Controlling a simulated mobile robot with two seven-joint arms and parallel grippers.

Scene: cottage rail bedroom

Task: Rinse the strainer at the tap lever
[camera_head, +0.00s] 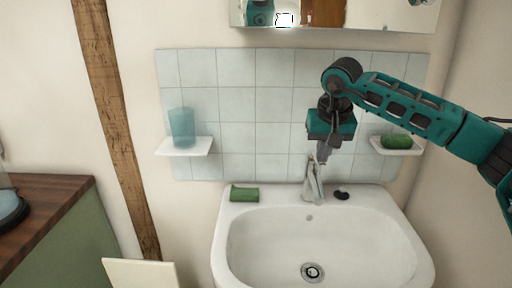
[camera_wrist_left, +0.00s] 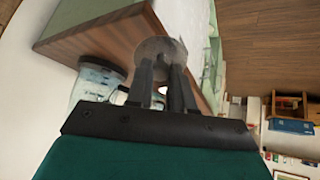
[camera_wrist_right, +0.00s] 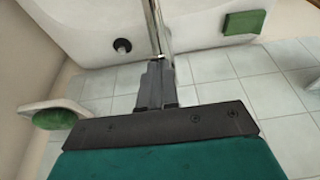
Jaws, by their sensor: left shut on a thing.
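The tap (camera_head: 313,185) stands at the back of the white basin (camera_head: 225,245), with its lever at the top. My right gripper (camera_head: 323,152) points down just above the tap. Its fingers look closed together in the right wrist view (camera_wrist_right: 156,85), with the metal tap (camera_wrist_right: 160,30) beyond their tips. I cannot tell whether they touch the lever. My left gripper (camera_wrist_left: 163,85) is outside the head view. In the left wrist view it is shut on a grey round piece with a hole, which looks like the strainer (camera_wrist_left: 157,48); the fingers partly hide it.
A green sponge (camera_head: 244,194) and a small black item (camera_head: 342,195) lie on the basin's back rim. Shelves hold a blue tumbler (camera_head: 182,128) and green soap (camera_head: 397,142). A wood-topped green cabinet (camera_head: 50,240) stands at left. The basin bowl is clear above the drain (camera_head: 313,272).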

